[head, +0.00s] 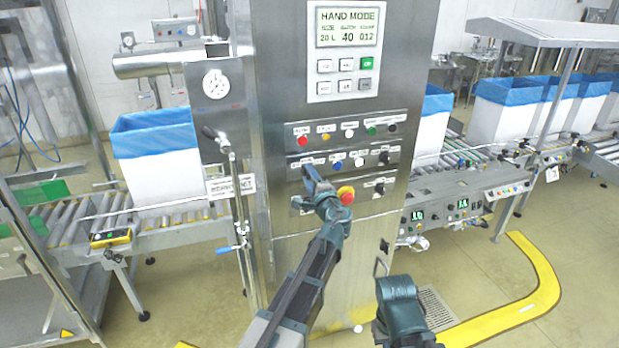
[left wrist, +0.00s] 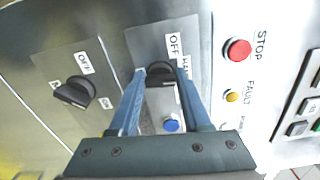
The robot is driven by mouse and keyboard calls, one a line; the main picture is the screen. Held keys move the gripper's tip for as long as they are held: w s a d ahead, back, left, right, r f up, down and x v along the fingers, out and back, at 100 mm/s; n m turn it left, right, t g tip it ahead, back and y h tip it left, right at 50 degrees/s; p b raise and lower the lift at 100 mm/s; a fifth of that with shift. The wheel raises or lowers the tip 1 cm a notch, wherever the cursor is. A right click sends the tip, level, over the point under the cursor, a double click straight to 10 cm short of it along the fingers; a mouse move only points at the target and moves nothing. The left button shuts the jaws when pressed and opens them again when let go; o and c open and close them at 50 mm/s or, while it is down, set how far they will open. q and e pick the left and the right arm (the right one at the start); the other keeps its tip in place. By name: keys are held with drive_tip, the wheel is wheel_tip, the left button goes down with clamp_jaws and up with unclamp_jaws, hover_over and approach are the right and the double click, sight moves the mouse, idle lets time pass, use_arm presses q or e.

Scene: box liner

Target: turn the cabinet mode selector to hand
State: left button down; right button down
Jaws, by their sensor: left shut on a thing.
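The steel cabinet (head: 250,150) stands in the middle of the head view. Its display (head: 347,27) reads HAND MODE. My left gripper (head: 308,176) is at the left end of the lower control rows and hides the mode selector there. In the left wrist view, my left gripper (left wrist: 162,78) is shut on the black mode selector (left wrist: 159,69), beside plates reading OFF and HAND. My right gripper (head: 381,267) is low in front of the cabinet, apart from the controls; its opening is unclear.
A red emergency button (head: 346,195) sits just right of my left gripper. Another black selector (left wrist: 75,92) is left of the fingers in the left wrist view. A lever rod (head: 233,185) stands on the cabinet's left. Conveyors with lined boxes (head: 155,160) flank the cabinet.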

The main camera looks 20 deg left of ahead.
use_arm(q)
drive_tip(key=shift+f+n, duration=0.1)
drive_tip(key=shift+n, duration=0.5)
drive_tip(key=shift+c, duration=1.8)
unclamp_jaws()
drive_tip(key=shift+s, duration=0.1)
drive_tip(key=v, duration=1.3)
drive_tip(key=shift+s+d, duration=0.3)
